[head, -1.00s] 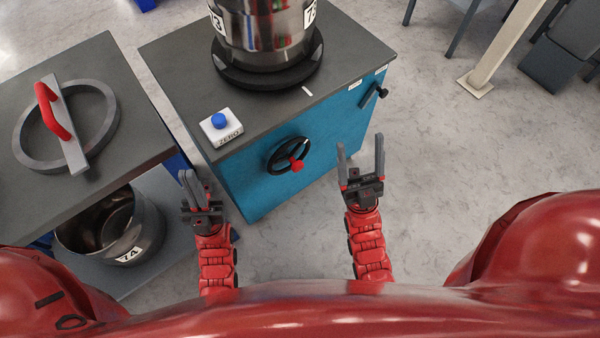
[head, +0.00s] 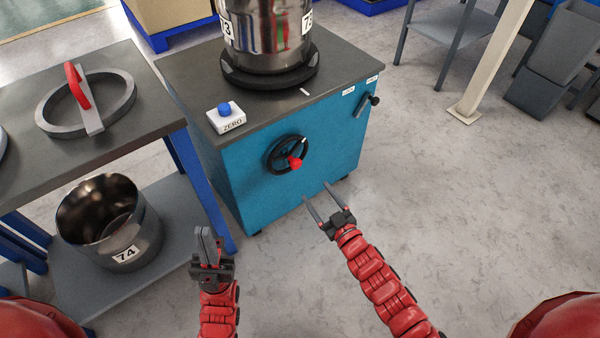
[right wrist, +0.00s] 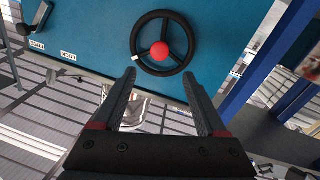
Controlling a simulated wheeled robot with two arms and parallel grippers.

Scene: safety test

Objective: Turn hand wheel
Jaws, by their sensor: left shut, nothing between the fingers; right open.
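The black hand wheel (head: 275,160) with a red knob (head: 295,163) is on the front of the blue cabinet (head: 240,180). It also shows in the right wrist view (right wrist: 145,22), with the red knob (right wrist: 161,51) over its middle. My right gripper (head: 319,193) is open and empty, below and to the right of the wheel in the head view, apart from it. In the right wrist view its fingers (right wrist: 160,98) point toward the wheel. My left gripper (head: 207,236) is shut and empty, low and to the left of the wheel.
On the cabinet top are a ZERO box with a blue button (head: 225,114) and a metal pot (head: 270,40) on a black base. A black lever (head: 366,104) sits at the cabinet's right. A table (head: 60,185) with a lower shelf stands left.

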